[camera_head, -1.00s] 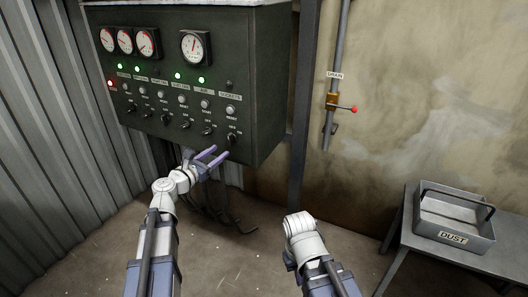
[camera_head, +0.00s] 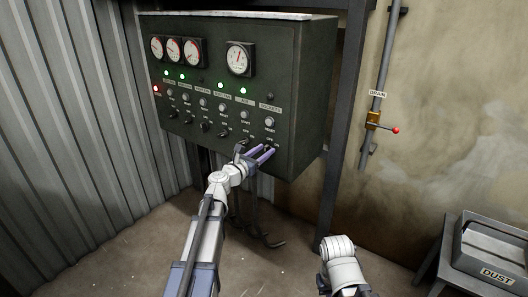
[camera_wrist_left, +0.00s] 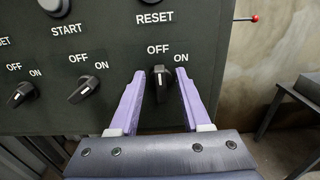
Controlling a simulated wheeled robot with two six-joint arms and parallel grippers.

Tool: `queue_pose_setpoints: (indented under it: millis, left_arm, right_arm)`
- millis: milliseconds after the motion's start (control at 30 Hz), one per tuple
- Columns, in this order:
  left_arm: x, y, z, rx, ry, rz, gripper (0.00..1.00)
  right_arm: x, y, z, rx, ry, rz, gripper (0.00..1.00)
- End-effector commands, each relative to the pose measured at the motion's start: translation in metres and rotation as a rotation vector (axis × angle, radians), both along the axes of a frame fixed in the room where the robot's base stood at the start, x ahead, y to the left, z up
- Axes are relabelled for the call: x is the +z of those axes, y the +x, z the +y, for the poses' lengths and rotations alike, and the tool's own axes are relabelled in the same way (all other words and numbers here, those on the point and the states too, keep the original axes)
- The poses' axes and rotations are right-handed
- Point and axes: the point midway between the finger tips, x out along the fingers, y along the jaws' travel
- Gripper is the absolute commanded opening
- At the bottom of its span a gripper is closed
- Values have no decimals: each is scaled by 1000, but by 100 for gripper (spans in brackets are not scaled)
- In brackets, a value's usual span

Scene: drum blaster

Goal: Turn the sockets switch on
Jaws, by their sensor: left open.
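The dark control panel (camera_head: 308,75) hangs on the wall, with the label SOCKETS (camera_head: 270,107) over its rightmost column. In the left wrist view the black rotary switch (camera_wrist_left: 159,82) under RESET has its white mark pointing up at OFF, with ON to its right. My left gripper (camera_head: 267,153) is at the panel's lower right. Its purple fingers are open, one on each side of this switch, with a gap visible on both sides. Contact at the fingertips cannot be told. My right arm shows at the bottom, but its gripper is out of view.
Neighbouring switches (camera_wrist_left: 84,89) sit to the left, turned toward ON. Several green lamps (camera_head: 221,85) and a red one (camera_head: 156,88) are lit; the lamp above SOCKETS is dark. A drain pipe with a red-knobbed valve (camera_head: 373,121) and a DUST tray (camera_head: 497,274) are to the right.

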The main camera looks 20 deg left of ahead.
Motion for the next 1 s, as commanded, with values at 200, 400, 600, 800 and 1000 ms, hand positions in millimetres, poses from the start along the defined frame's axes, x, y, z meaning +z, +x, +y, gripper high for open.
queue_pose_setpoints:
  millis: [200,400,600,800,1000]
  left_arm:
    - [0,3,-2,1,0,0,48]
    - [0,3,-1,1,0,0,33]
    - [0,3,-1,0,0,0,10]
    - [0,3,-1,0,0,0,0]
    - [0,3,-1,0,5,-2,0]
  right_arm:
    - [0,0,0,0,0,0,0]
    - [0,0,0,0,0,0,0]
    - [0,0,0,0,0,0,0]
    - [0,0,0,0,0,0,0]
    - [0,0,0,0,0,0,0]
